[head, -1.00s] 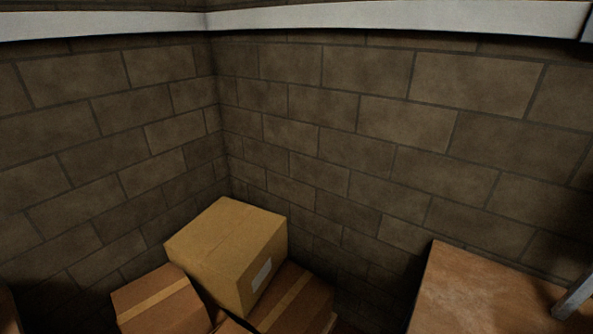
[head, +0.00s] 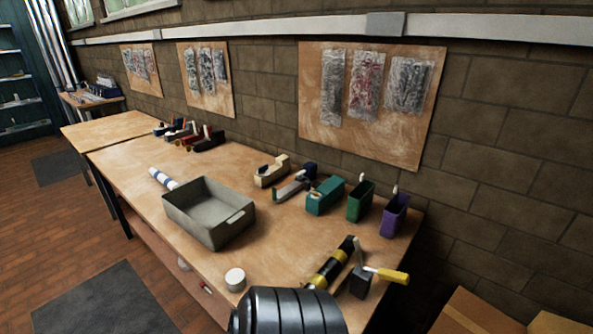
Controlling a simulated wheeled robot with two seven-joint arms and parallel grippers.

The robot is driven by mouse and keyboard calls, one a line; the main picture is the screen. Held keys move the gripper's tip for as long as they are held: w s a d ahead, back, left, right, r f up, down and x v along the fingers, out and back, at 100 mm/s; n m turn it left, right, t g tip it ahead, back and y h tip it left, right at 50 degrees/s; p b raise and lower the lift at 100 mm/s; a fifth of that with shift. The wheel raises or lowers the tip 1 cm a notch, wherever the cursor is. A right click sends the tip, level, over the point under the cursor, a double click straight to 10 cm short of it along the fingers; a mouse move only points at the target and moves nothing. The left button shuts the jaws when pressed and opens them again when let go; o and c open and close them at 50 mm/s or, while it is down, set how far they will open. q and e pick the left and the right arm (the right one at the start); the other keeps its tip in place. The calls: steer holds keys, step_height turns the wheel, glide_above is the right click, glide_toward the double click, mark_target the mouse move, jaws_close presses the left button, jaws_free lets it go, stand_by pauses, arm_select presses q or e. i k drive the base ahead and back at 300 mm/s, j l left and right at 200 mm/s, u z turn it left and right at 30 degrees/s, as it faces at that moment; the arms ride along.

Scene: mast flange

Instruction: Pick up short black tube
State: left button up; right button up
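A black tube with yellow bands (head: 332,262) lies on the wooden workbench (head: 140,215) near its right end, in the head view. It is the only loose black tube I can make out, and its near end is close to the dark shape at the bottom edge. Neither of my grippers shows in the head view.
A grey tray (head: 207,215) sits mid-bench with a blue-and-white tube (head: 162,179) behind it. A black tool with a yellow handle (head: 365,281) stands right of the black tube. Green (head: 360,202) and purple (head: 394,215) bins line the back; a white round container (head: 235,280) is near the front.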

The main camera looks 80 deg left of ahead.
mark_target(321, 279)
steer(key=u, duration=2.25)
